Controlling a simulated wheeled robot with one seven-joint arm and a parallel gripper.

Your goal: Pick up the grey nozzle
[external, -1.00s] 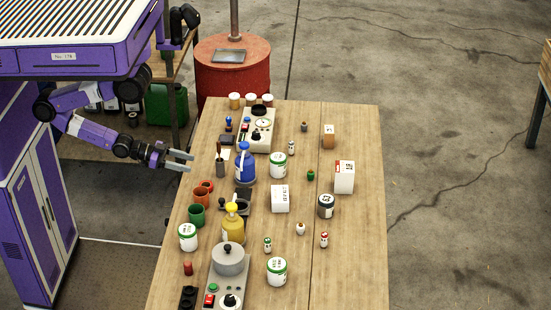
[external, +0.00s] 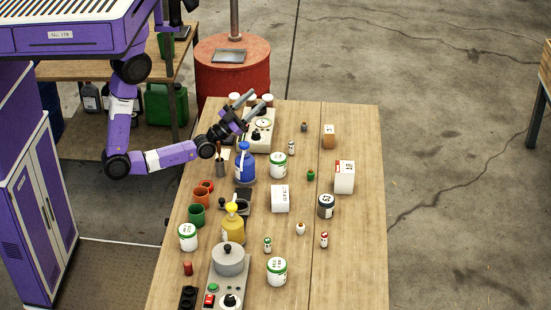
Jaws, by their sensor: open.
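A small grey piece (external: 304,127), which looks like the nozzle, stands on the far part of the wooden table (external: 350,270). It is too small to make out its shape. My gripper (external: 258,98) is open and empty. It is raised over the table's far left part, in front of the cream device with a round dial (external: 258,140) as the camera sees it. Its fingers point to the far right, and the grey piece is to their right, apart from them. The gripper partly hides the device and the white jars behind it.
A white bottle (external: 292,147), a brown box (external: 328,137) and a green-lidded tub (external: 278,165) stand around the grey piece. A blue bottle (external: 245,166) stands below my gripper in the picture. The table's right strip is clear. A red drum (external: 220,78) stands behind the table.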

